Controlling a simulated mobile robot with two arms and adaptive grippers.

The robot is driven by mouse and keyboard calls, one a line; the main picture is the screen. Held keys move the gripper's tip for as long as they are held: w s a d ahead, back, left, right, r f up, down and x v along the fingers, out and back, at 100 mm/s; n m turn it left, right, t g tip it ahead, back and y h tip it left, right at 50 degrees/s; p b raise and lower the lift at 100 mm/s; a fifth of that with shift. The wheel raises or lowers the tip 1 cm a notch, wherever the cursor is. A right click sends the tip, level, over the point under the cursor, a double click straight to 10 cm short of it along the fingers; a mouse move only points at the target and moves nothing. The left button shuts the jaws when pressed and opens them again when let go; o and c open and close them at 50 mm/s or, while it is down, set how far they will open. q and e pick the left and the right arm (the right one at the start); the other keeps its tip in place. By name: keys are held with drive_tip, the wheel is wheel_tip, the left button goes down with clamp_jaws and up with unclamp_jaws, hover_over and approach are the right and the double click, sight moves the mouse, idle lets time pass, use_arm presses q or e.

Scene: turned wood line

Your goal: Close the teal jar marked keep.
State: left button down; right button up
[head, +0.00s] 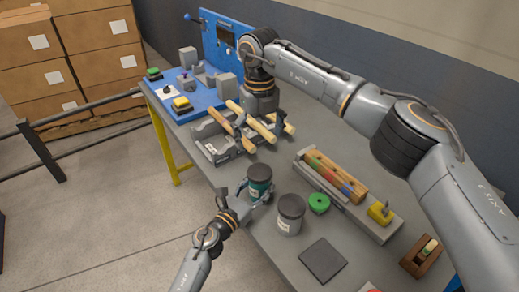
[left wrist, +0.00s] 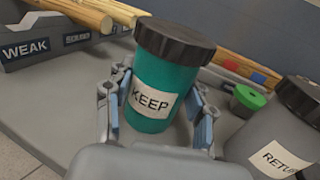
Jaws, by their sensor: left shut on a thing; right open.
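The teal jar (head: 260,188) stands on the grey bench near its front edge. In the left wrist view the teal jar (left wrist: 155,85) shows a white label reading KEEP. A dark ribbed lid (left wrist: 175,41) sits on top of it; whether it is fully tightened I cannot tell. My left gripper (head: 243,190) is shut on the jar's body, with its fingers (left wrist: 158,112) on both sides below the lid. My right gripper (head: 262,105) is open behind the jar, over the rack of wooden rods; its fingertips are hard to make out.
A grey jar (head: 290,214) with a dark lid stands just right of the teal jar, its label partly cut off. A green round piece (head: 319,203), a long tray (head: 345,200) and a dark square pad (head: 323,260) lie nearby. A rod rack (head: 218,150) stands behind left.

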drive_tip(key=shift+r, duration=0.45)
use_arm(q)
drive_tip(key=shift+c, duration=2)
unclamp_jaws()
drive_tip(key=v, duration=1.2)
drive_tip(key=shift+r, duration=0.1)
